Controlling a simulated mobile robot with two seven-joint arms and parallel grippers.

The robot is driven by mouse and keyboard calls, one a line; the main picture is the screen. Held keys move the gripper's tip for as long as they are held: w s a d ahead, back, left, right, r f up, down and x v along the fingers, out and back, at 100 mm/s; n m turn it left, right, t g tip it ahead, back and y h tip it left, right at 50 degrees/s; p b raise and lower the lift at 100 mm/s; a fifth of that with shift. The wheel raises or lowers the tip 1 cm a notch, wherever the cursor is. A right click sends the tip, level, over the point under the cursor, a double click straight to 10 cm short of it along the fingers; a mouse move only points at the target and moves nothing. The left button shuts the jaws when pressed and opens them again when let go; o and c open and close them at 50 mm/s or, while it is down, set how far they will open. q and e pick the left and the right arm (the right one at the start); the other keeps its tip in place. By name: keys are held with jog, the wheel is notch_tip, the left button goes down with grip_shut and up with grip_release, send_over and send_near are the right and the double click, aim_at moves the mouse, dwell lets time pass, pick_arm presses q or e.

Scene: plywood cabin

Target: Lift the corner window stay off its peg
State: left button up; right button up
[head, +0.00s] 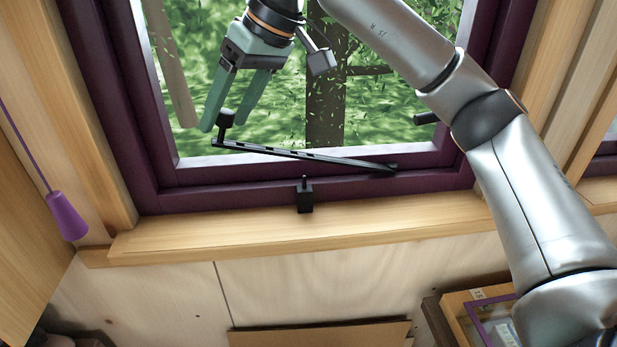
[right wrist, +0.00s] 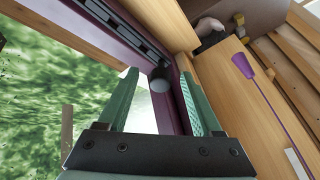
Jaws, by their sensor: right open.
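The window stay (head: 300,155) is a black bar with holes, running along the bottom of the purple window frame. Its right end meets the frame, and its left end carries a black knob (head: 226,119). The peg (head: 304,184) stands upright on a small black block; in the head view a gap shows between it and the bar. My right gripper (head: 225,122) is open, its green fingers pointing down on either side of the knob. In the right wrist view the knob (right wrist: 160,80) lies between the open fingertips (right wrist: 158,80); I cannot tell whether they touch it. My left gripper is out of view.
A wooden sill (head: 300,221) runs below the purple frame (head: 130,120). A purple pull (head: 68,216) hangs on a cord at the left. A wooden box (head: 468,305) sits low at the right.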

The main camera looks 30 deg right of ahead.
jog(key=shift+v, duration=2.75)
jog(key=shift+s, duration=0.1)
